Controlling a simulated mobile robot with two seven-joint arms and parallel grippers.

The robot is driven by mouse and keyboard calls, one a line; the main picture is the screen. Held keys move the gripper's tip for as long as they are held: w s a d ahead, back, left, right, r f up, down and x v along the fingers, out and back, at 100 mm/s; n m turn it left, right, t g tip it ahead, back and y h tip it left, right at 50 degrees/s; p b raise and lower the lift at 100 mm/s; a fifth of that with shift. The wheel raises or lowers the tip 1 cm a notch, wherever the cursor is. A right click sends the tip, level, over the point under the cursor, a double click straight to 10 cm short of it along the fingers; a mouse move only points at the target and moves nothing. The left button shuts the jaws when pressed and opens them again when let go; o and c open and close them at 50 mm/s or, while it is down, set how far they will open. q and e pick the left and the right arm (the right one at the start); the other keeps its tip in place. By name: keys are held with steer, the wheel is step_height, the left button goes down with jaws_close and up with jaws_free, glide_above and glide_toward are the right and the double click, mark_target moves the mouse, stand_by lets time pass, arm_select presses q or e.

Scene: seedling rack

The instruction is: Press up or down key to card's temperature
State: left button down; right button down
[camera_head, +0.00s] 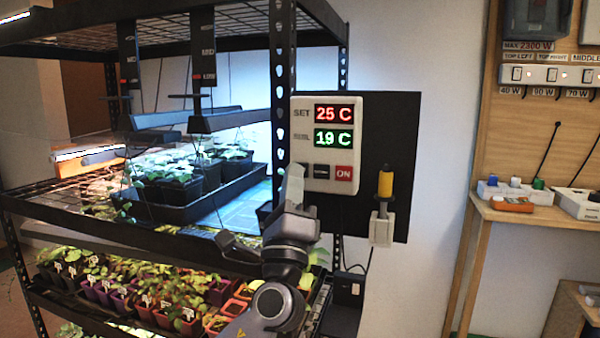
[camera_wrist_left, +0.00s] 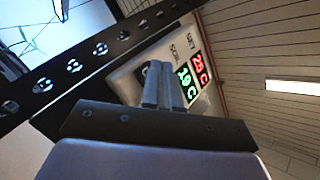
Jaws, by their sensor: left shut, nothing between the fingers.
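A white temperature controller (camera_head: 302,150) is mounted on a black board beside the rack post. My left gripper (camera_head: 294,182) is shut and empty at the controller's lower left edge, covering that corner. In the left wrist view, the shut fingers (camera_wrist_left: 164,85) overlap the controller's face (camera_wrist_left: 125,82); I cannot tell whether they touch it. I cannot make out a temperature card.
The black rack post (camera_head: 283,90) stands just left of the controller. Rack shelves hold dark seedling trays (camera_head: 150,208) and several potted plants. A yellow-handled object (camera_head: 385,184) hangs right of the controller. A wooden bench (camera_head: 530,217) stands farther right, with open wall between.

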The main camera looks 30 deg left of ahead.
arm_select(q)
steer(key=shift+w+a, duration=0.1)
steer(key=shift+w, duration=0.2)
stand_by(0.5)
steer(key=shift+s, duration=0.1)
steer(key=shift+s+d, duration=0.2)
steer(key=shift+s, duration=0.45)
steer(key=s, duration=0.2)
steer(key=s+d, duration=0.1)
steer(key=s, duration=0.2)
steer(key=shift+d, duration=0.1)
stand_by(0.3)
steer(key=shift+w, duration=0.1)
stand_by(0.6)
